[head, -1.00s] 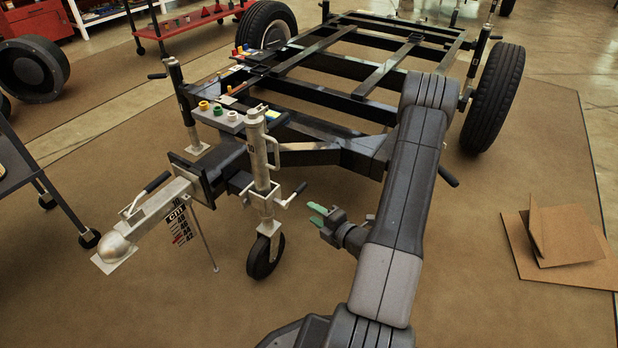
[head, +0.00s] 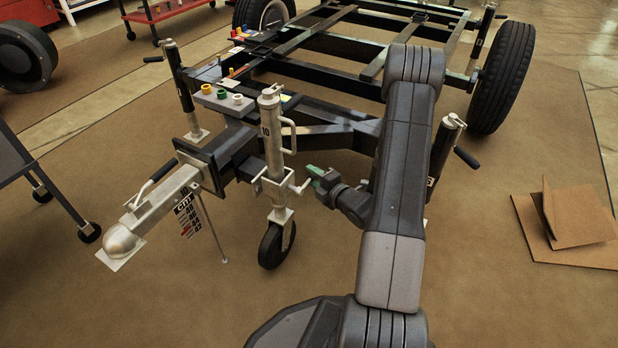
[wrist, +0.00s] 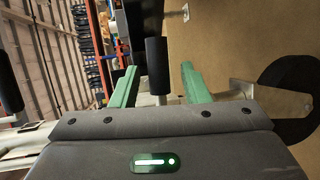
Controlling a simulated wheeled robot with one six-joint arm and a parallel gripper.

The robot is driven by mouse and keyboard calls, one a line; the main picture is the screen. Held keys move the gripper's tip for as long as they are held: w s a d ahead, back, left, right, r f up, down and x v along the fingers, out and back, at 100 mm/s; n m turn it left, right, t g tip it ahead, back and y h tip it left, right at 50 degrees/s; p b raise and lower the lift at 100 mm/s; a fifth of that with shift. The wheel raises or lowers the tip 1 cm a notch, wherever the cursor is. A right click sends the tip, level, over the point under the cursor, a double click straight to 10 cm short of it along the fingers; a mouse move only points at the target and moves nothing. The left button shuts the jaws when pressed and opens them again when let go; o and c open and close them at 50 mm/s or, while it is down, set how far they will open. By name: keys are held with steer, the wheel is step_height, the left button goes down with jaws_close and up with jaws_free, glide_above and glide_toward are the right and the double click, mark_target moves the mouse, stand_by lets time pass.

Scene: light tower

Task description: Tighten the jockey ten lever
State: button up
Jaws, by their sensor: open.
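The jockey post (head: 271,125), marked 10, stands upright at the trailer's drawbar, above its jockey wheel (head: 290,238). Its lever (head: 300,188) sticks out right from the silver clamp (head: 280,190); the lever's outer end is hard to make out by my gripper (head: 313,178). In the wrist view, my gripper's green fingers (wrist: 158,72) are open, one on each side of a black grip (wrist: 157,60) on a silver rod, which looks like the lever. A gap shows on both sides, so the fingers appear clear of it. Part of the jockey wheel (wrist: 292,88) shows at right.
The silver coupling (head: 125,238) and a numbered tag (head: 187,215) lie left of the post. Another post with a black handle (head: 466,158) stands right of my arm. Cardboard pieces (head: 570,225) lie on the floor at right. Floor in front of the jockey wheel is clear.

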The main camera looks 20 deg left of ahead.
mark_target(314, 177)
steer(key=shift+b+x, duration=0.3)
steer(key=shift+x, duration=1.25)
steer(key=shift+c, duration=0.2)
jaws_close()
